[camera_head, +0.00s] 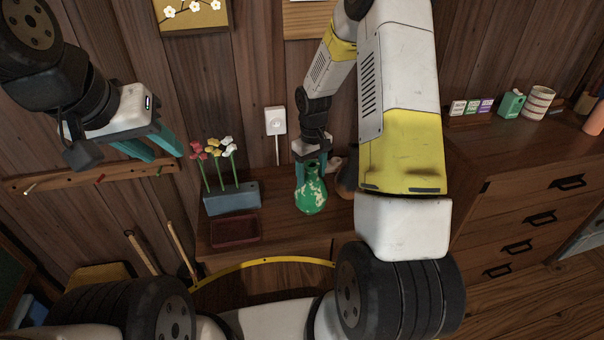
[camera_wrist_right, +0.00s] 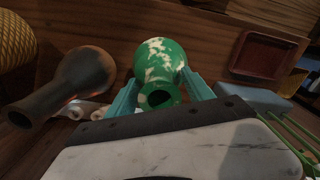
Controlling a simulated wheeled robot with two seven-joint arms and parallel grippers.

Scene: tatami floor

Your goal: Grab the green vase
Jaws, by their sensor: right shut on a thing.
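The green vase (camera_head: 311,194) with pale patches stands upright on the wooden cabinet top, in the middle of the head view. My right gripper (camera_head: 311,164) reaches it from behind and above, with its teal fingers shut around the vase's neck. In the right wrist view the vase (camera_wrist_right: 160,65) sits between the two teal fingers, its open mouth toward the camera. My left gripper (camera_head: 160,147) is at the upper left of the head view, away from the vase. Its two teal fingers are apart, with nothing seen between them.
A dark brown vase (camera_wrist_right: 80,80) stands close beside the green one. A grey-blue planter (camera_head: 232,198) with flowers and a dark red tray (camera_head: 235,231) are to its left. A drawer chest (camera_head: 530,190) stands at right. A peg rail (camera_head: 60,177) is below my left gripper.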

